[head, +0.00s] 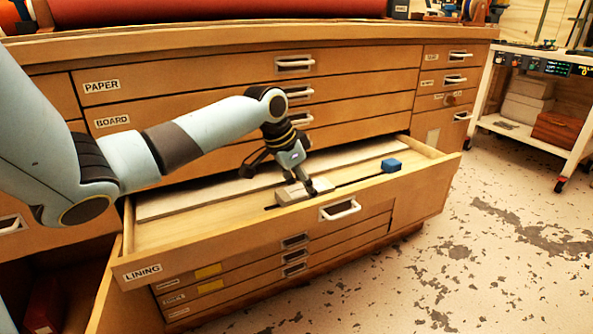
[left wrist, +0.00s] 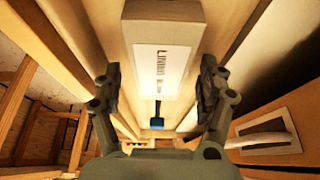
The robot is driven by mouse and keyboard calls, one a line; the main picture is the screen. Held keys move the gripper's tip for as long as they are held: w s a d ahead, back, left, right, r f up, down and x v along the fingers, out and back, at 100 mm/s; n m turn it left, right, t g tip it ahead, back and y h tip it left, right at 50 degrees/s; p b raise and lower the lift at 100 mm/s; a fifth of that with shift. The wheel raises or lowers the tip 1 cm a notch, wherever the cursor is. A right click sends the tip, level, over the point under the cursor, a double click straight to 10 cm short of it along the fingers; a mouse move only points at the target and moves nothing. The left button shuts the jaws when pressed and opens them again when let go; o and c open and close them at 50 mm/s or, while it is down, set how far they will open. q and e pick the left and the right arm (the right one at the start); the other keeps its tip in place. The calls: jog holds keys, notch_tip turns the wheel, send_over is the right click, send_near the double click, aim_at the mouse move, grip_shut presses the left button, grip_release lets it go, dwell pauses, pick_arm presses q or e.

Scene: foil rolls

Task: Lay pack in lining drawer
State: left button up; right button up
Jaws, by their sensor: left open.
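The lining drawer (head: 240,215) is pulled out, with its LINING label on the front. A pale box-shaped pack (head: 293,194) is inside the drawer near the front wall, seemingly on its floor. The left wrist view shows the pack (left wrist: 163,25) close up, with a white LINING label on it. My left gripper (head: 312,186) is at the pack. In the left wrist view its two fingers (left wrist: 160,88) are spread apart, one to each side of the pack, with gaps between. My right gripper is in neither view.
A blue block (head: 391,165) sits toward the drawer's right end. A long pale board (head: 200,189) lies along the back of the drawer. Closed PAPER and BOARD drawers rise behind. A white cart (head: 545,100) stands at the right, with open floor before it.

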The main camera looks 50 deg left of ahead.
aim_at(297, 190)
pick_arm(q)
jog(key=p+v, duration=0.2)
jog(key=v, duration=0.2)
jog(key=shift+r, duration=0.4)
jog(key=p+v, duration=0.3)
jog(key=v, duration=0.4)
jog(key=shift+s+p, duration=0.25)
jog(key=shift+p, duration=0.05)
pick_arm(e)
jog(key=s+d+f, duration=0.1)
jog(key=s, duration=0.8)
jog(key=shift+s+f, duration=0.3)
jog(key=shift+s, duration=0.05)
